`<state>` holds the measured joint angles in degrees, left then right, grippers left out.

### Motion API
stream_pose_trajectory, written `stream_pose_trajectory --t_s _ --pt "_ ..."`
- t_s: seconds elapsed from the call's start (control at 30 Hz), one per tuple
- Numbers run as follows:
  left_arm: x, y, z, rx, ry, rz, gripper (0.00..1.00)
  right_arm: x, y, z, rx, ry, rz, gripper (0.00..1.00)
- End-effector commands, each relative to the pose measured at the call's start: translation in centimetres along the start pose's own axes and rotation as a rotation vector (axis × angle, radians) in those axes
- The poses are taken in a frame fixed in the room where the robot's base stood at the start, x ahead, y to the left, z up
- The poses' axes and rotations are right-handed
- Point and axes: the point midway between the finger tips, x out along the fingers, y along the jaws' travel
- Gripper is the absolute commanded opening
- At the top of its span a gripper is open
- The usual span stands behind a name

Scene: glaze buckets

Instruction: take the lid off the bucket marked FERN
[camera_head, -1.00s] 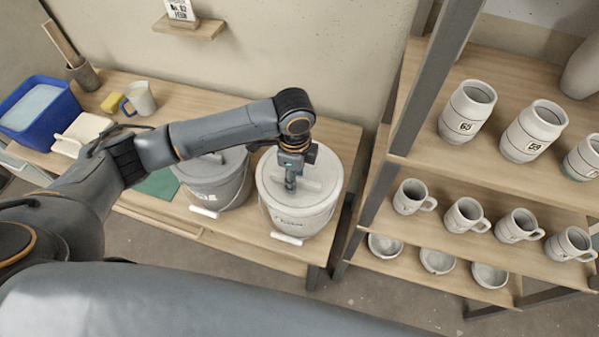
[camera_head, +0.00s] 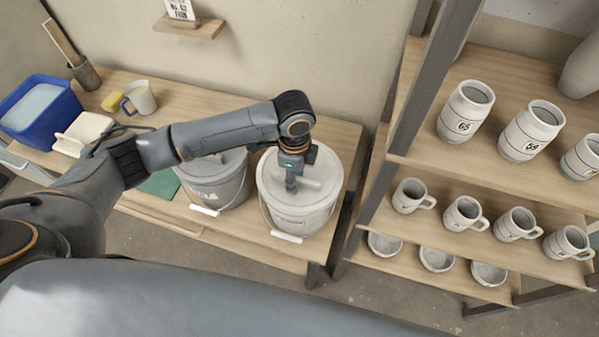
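Two lidded buckets stand side by side on the wooden bench. The right one is a pale bucket (camera_head: 292,222) with a whitish lid (camera_head: 272,184); its front marking is too small to read. The left one is a grey bucket (camera_head: 217,189), partly hidden behind my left arm; its marking is not legible either. My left gripper (camera_head: 291,187) points down at the middle of the pale bucket's lid, at its raised handle (camera_head: 308,185). Its fingers are small and partly hidden, so I cannot tell whether they grip the handle. The lid sits on the bucket. My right gripper is out of view.
A blue tub (camera_head: 40,112), a yellow sponge (camera_head: 112,102) and a mug (camera_head: 140,97) are on the bench's left part. A shelf rack (camera_head: 412,110) with vases, mugs and bowls stands close on the right. A small wall shelf (camera_head: 190,25) is above.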

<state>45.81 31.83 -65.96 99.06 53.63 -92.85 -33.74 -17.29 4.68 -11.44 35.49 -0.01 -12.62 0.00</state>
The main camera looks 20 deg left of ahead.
Motion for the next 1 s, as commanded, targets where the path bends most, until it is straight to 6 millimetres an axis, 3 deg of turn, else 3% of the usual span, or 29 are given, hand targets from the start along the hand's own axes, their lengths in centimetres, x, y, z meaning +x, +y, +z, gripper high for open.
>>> stream_pose_trajectory --t_s 0.1,0.27,0.3,0.83,1.0 --pt "0.0 0.0 0.0 0.000 0.000 0.000 0.35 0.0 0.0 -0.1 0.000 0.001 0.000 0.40" --pt "0.0 0.0 0.0 0.000 0.000 0.000 0.02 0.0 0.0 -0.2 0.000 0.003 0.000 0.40" --pt "0.0 0.0 0.0 0.000 0.000 0.000 0.00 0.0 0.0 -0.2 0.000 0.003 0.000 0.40" --pt "-0.3 -0.1 0.0 0.001 0.000 -0.002 0.00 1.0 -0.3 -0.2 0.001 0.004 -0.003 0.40" --pt "-3.2 -0.2 -0.1 0.000 0.002 -0.006 0.00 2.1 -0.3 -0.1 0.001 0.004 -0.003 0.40"
